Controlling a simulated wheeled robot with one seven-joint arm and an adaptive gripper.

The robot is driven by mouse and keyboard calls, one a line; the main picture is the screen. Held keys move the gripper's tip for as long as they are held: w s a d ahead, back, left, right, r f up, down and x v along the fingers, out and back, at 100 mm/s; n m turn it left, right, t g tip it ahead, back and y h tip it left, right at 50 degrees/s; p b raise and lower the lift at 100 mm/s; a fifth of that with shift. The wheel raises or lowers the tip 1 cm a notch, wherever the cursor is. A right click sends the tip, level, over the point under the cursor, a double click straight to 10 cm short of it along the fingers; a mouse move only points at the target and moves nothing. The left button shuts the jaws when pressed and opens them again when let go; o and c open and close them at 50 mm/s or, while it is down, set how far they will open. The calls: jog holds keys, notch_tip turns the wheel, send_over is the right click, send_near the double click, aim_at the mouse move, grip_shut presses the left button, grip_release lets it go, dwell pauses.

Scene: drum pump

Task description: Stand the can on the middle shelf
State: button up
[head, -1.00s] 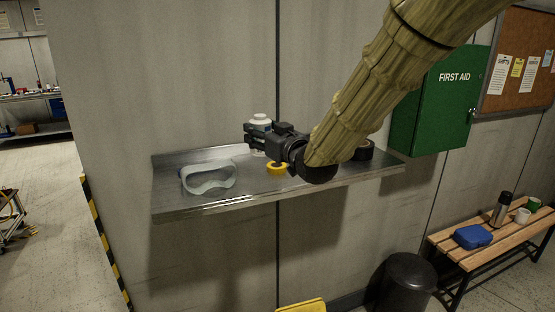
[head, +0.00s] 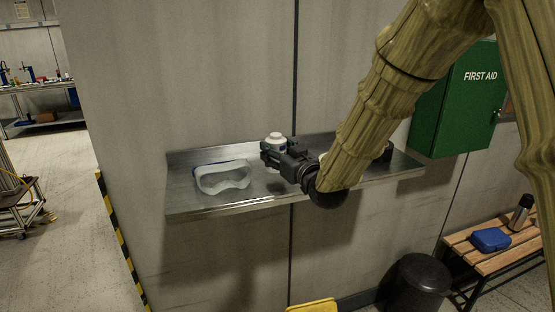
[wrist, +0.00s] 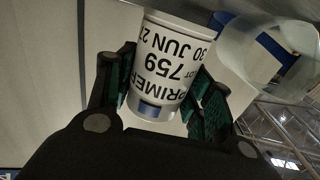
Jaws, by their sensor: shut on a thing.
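A white can with black lettering reading PRIMER and 759 (wrist: 165,65) is between the fingers of my gripper (wrist: 160,95) in the wrist view. My gripper is shut on it. In the head view the lid and upper part of the can (head: 275,139) show above my gripper (head: 270,153), over the metal wall shelf (head: 240,203). The can looks upright. Its lower part is hidden behind my gripper, so I cannot tell whether it touches the shelf. No other shelf on this wall shows.
Clear goggles (head: 224,178) lie on the shelf left of my gripper. A black round thing (head: 385,152) is at the shelf's right, partly behind my arm. A green first aid cabinet (head: 455,100) hangs to the right. A black bin (head: 418,282) stands below.

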jog(key=f+p, duration=0.1)
jog(key=f, duration=0.2)
jog(key=shift+w, duration=0.2)
jog(key=shift+f, duration=0.15)
jog(key=shift+s, duration=0.15)
jog(key=shift+f+b, duration=0.15)
jog(key=shift+b, duration=0.15)
jog(key=o, duration=1.2)
jog(key=shift+o, duration=0.2)
jog(key=shift+r, duration=0.2)
jog(key=b+v, duration=0.3)
jog(key=v, duration=0.9)
jog(key=shift+b, duration=0.4)
